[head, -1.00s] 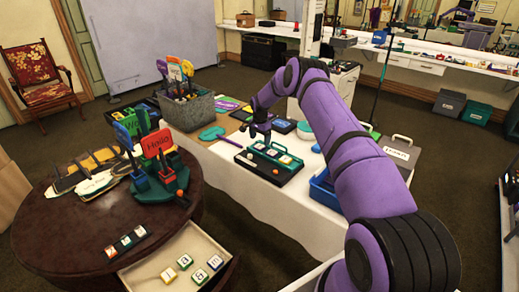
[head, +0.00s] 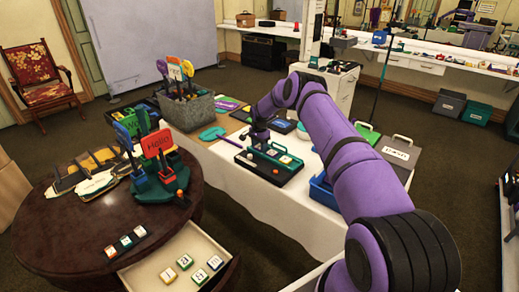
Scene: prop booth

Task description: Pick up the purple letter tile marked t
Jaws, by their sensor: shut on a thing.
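My gripper (head: 259,138) is at the back left edge of the dark tray with a teal bar (head: 262,176) on the white-covered table. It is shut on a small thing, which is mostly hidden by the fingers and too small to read. I cannot make out the purple tile marked t by its letter or colour. Pale letter tiles (head: 284,159) lie in the tray to the right of the gripper.
Several letter tiles (head: 185,262) lie in the open drawer (head: 152,280) of the round brown table (head: 65,235). A grey bin of paddles (head: 190,110) stands left of my arm. A blue crate (head: 320,192) and a grey case (head: 395,157) are to the right.

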